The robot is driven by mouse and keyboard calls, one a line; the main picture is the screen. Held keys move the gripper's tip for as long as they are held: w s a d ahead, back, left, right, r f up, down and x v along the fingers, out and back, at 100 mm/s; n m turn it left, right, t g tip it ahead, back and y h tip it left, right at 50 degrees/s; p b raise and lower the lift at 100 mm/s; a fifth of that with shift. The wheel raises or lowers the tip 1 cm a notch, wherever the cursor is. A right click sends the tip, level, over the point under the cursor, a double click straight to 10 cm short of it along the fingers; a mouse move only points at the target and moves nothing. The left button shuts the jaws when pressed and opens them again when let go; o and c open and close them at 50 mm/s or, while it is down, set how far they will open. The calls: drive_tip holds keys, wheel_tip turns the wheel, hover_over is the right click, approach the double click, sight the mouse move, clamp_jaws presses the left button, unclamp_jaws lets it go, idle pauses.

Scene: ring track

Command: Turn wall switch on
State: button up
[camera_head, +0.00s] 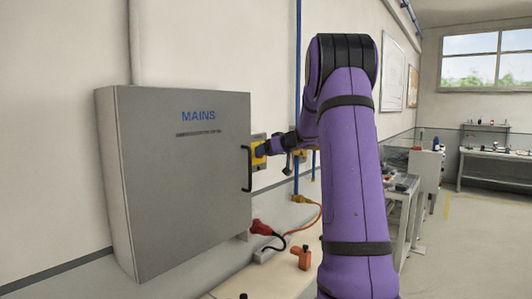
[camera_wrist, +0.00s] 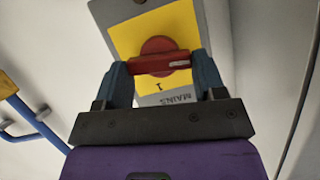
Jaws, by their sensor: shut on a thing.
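The wall switch has a yellow face on a grey plate (camera_wrist: 125,42), with a red rotary handle (camera_wrist: 160,48) at its centre. In the wrist view the handle lies nearly crosswise, with a pale mark near its right end. An "I" mark and the word "MAINS" show upside down below it. My gripper (camera_wrist: 160,63) is shut on the red handle, a blue finger at each end. In the head view my gripper (camera_head: 263,149) is at the yellow switch plate (camera_head: 258,161), just right of the grey cabinet; the handle is hidden there.
The large grey "MAINS" cabinet (camera_head: 185,190) with a black door handle (camera_head: 247,168) stands out from the wall close left of the switch. Below are a red plug (camera_head: 261,227), cables and an orange object (camera_head: 302,257) on a bench. The floor at right is clear.

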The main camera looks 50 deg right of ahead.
drive_tip(key=shift+d+f+m+t+y, duration=0.2)
drive_tip(key=shift+m+t+y, duration=0.2)
drive_tip(key=shift+m+y, duration=1.15)
drive_tip(key=shift+d+f+m+t+y, duration=0.2)
drive_tip(key=shift+m+t+y, duration=0.25)
drive_tip(key=shift+m, duration=2)
drive_tip(key=shift+d+f+m+t+y, duration=0.3)
drive_tip(key=shift+m+y, duration=0.8)
drive_tip(key=shift+m, duration=0.9)
drive_tip(key=shift+a, duration=0.15)
drive_tip(key=o, duration=0.9)
drive_tip(key=v, duration=1)
drive_tip(key=shift+s+f, duration=0.15)
drive_tip(key=shift+s, duration=0.2)
drive_tip(key=shift+d, duration=0.25)
